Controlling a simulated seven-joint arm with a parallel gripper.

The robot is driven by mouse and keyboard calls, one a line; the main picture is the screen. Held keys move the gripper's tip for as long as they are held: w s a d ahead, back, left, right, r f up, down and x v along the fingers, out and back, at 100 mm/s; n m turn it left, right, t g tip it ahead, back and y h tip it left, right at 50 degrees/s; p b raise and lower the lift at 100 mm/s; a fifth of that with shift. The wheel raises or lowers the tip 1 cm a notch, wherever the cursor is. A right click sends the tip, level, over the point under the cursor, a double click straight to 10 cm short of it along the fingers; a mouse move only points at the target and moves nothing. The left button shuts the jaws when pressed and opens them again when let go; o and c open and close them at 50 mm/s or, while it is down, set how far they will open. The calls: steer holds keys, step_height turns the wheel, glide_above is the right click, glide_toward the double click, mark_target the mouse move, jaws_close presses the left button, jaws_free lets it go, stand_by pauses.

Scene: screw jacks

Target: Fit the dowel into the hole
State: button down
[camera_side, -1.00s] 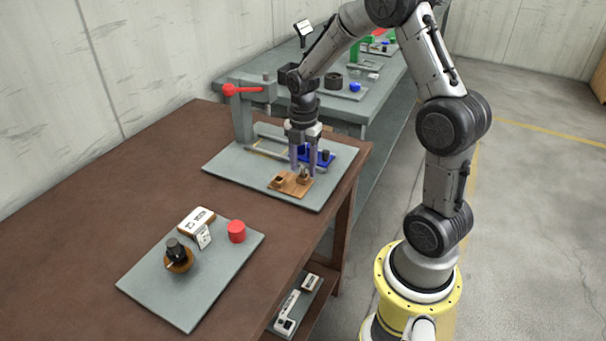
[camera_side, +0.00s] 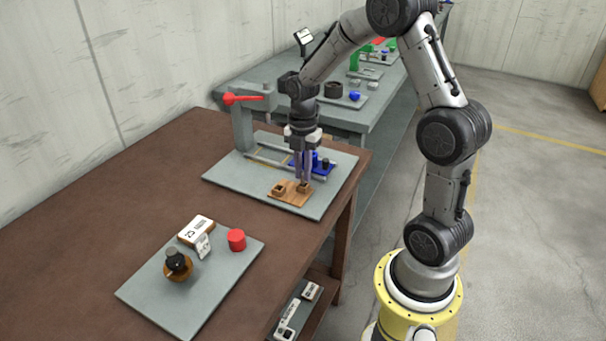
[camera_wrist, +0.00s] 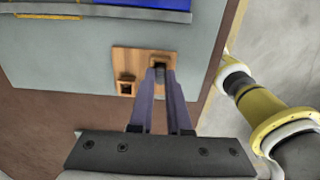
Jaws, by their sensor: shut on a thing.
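The wooden board (camera_side: 291,195) lies on the grey plate and carries two small raised square blocks. The left block (camera_side: 279,189) has an open square hole, which also shows in the wrist view (camera_wrist: 127,88). My gripper (camera_side: 303,182) points down over the right block (camera_wrist: 162,56). Its fingers are shut on the dowel (camera_wrist: 160,72), a small dark piece between the fingertips. The fingers hide most of the dowel, and I cannot tell how far it sits in the right block.
A grey press with a red handle (camera_side: 243,98) stands behind the board on the same grey plate (camera_side: 228,171). A blue fixture (camera_side: 322,167) is close behind my fingers. Brown table is clear between the plates.

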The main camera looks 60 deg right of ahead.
step_height(320, 180, up, 2)
steer(key=shift+r, duration=0.15)
steer(key=s+a+r, duration=0.6)
steer(key=s+r, duration=0.4)
steer(key=s, duration=0.2)
steer(key=w+d+r, duration=0.3)
steer(key=w+d, duration=0.1)
steer(key=d, duration=0.4)
steer(key=w+d+f, duration=0.2)
steer(key=w, duration=0.1)
steer(key=w+d+f, duration=0.5)
steer(key=w+f, duration=0.1)
steer(key=shift+w+d, duration=0.25)
steer(key=shift+d, duration=0.1)
steer(key=shift+w+d+f, duration=0.2)
steer(key=shift+w+f, duration=0.05)
steer(key=shift+f, duration=0.2)
steer(key=shift+w+d+f, duration=0.1)
steer(key=shift+w+f, duration=0.05)
steer(key=shift+f, duration=0.8)
steer(key=shift+w+d+f, duration=0.1)
steer(key=shift+f, duration=0.85)
